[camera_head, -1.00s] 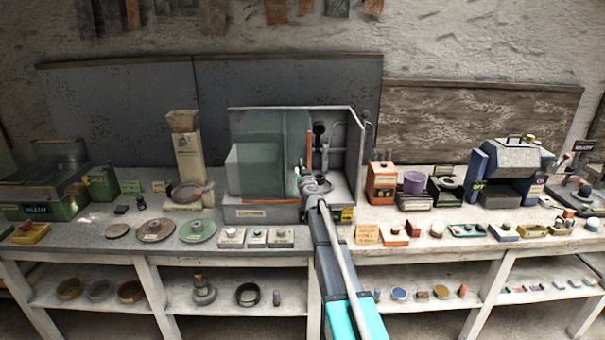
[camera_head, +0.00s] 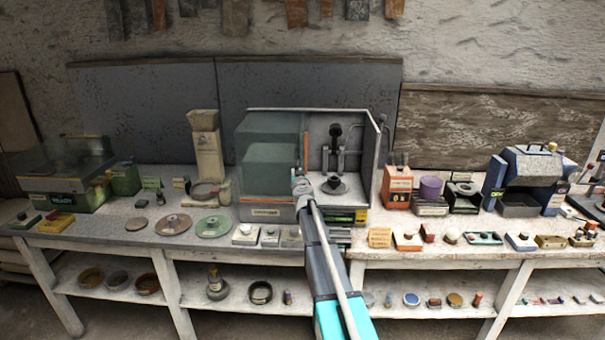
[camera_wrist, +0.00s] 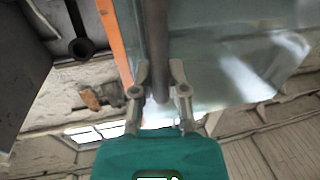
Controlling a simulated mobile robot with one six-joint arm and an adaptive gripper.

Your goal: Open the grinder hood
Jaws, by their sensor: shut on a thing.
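A grey machine cabinet (camera_head: 367,150) stands at the middle of the bench, with a translucent sliding panel (camera_head: 270,135) across its left part. The panel has an orange strip along its right edge. The cabinet's right part is uncovered and shows a black-knobbed press (camera_head: 335,160) and a round plate. My gripper (camera_head: 301,188) is at the panel's right edge. In the wrist view my gripper (camera_wrist: 160,92) is shut on a grey upright bar (camera_wrist: 157,45) in front of the panel. A blue hooded machine (camera_head: 535,165) stands further right. I cannot read which machine is the grinder.
Small blocks and discs line the bench's front edge, including a green disc (camera_head: 213,226). An orange box (camera_head: 396,185) and a purple cylinder (camera_head: 430,188) stand right of the cabinet. A lower shelf (camera_head: 410,285) holds small items.

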